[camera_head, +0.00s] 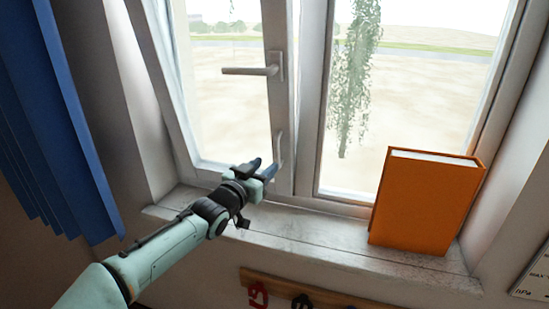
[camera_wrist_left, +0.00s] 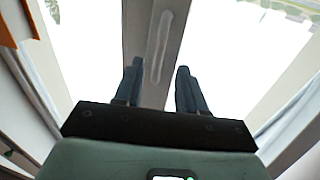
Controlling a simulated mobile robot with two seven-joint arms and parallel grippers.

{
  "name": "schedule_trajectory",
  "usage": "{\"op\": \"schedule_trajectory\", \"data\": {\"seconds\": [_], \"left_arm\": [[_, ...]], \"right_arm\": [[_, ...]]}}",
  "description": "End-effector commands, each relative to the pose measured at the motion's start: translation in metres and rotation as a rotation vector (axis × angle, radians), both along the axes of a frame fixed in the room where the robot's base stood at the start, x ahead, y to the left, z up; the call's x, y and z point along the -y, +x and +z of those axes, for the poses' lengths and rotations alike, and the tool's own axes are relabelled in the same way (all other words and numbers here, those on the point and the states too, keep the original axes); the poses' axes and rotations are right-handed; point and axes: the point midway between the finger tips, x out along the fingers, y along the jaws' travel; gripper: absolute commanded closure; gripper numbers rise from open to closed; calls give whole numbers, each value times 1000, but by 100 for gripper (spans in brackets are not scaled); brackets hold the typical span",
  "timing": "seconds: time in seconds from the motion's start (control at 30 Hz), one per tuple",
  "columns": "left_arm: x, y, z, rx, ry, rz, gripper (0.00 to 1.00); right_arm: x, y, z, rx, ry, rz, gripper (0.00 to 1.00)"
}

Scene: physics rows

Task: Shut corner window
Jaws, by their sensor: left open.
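The corner window has a left sash (camera_head: 284,110) with a white frame and a lever handle (camera_head: 250,71) that points left. A slim vertical pull (camera_head: 279,150) sits lower on the same frame. My left gripper (camera_head: 264,170) is open just in front of the lower part of this frame, beside the pull. In the left wrist view, the two dark fingers of my left gripper (camera_wrist_left: 158,88) are apart, with the window frame post and the pale pull (camera_wrist_left: 159,48) beyond and between them. I cannot tell whether the fingers touch the frame. My right gripper is not in view.
An orange book (camera_head: 425,203) stands upright on the right of the stone sill (camera_head: 310,246). A blue curtain (camera_head: 50,120) hangs at the left. A wooden hook rail (camera_head: 300,292) is below the sill. A green plant (camera_head: 355,75) hangs behind the right pane.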

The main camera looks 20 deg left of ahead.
Motion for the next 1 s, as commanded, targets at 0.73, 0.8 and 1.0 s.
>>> {"op": "schedule_trajectory", "data": {"seconds": [0.73,0.8,1.0], "left_arm": [[14,59,0,0,1,0,60],[14,59,0,0,1,0,79],[14,58,0,0,0,0,100]], "right_arm": [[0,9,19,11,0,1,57],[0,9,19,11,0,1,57],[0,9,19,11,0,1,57]]}}
